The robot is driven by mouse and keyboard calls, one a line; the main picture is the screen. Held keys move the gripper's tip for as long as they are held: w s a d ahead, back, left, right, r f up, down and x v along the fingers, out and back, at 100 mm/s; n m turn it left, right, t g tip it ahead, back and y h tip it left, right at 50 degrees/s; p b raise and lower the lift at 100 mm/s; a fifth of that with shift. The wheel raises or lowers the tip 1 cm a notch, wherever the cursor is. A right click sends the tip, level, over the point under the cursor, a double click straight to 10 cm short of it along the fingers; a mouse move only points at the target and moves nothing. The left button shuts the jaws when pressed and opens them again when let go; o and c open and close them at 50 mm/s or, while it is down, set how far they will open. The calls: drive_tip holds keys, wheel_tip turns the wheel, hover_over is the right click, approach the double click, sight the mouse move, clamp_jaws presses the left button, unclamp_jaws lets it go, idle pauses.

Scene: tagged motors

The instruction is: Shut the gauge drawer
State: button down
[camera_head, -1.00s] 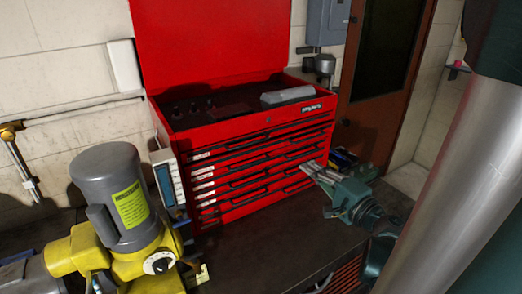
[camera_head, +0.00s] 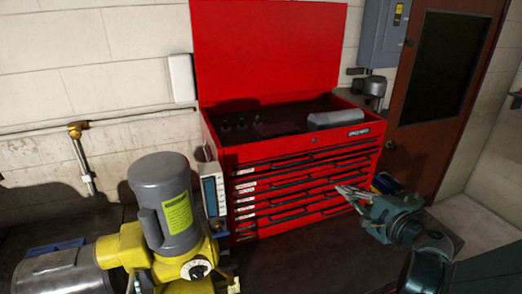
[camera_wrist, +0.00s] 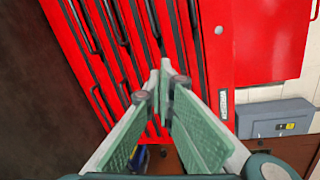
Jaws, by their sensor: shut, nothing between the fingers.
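The red tool chest (camera_head: 285,150) stands on the bench with its lid raised and a stack of drawers in its front. White labels mark the left ends of several drawers. I cannot tell which drawer is the gauge drawer, and all the fronts look nearly flush. My gripper (camera_head: 343,190) is shut and empty, with its fingertips in front of the right part of the lower drawers. In the wrist view the fingertips (camera_wrist: 165,72) point at the drawer fronts (camera_wrist: 110,50), which run up and down the picture. I cannot tell if they touch.
A yellow and grey motor (camera_head: 168,215) stands at the left front, with a slim panelled device (camera_head: 211,195) between it and the chest. A grey box (camera_head: 335,119) lies in the chest's open top. The dark bench (camera_head: 290,260) is clear in front of the chest.

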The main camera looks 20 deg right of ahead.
wheel_tip(320, 180, up, 8)
drive_tip(key=s+a+m+g+p, duration=0.1)
drive_tip(key=m+g+p, duration=0.6)
drive_tip(key=m, duration=0.8)
drive_tip(key=shift+a+f+h+p, duration=0.15)
drive_tip(key=shift+a+h+p, duration=0.25)
drive_tip(key=shift+a+p, duration=0.55)
drive_tip(key=shift+d+f, duration=0.15)
drive_tip(key=shift+d, duration=0.05)
drive_tip(key=w+r+x, duration=0.2)
drive_tip(key=x, duration=1)
drive_tip(key=shift+w+f, duration=0.15)
drive_tip(key=shift+w, duration=0.05)
drive_tip(key=shift+w, duration=0.1)
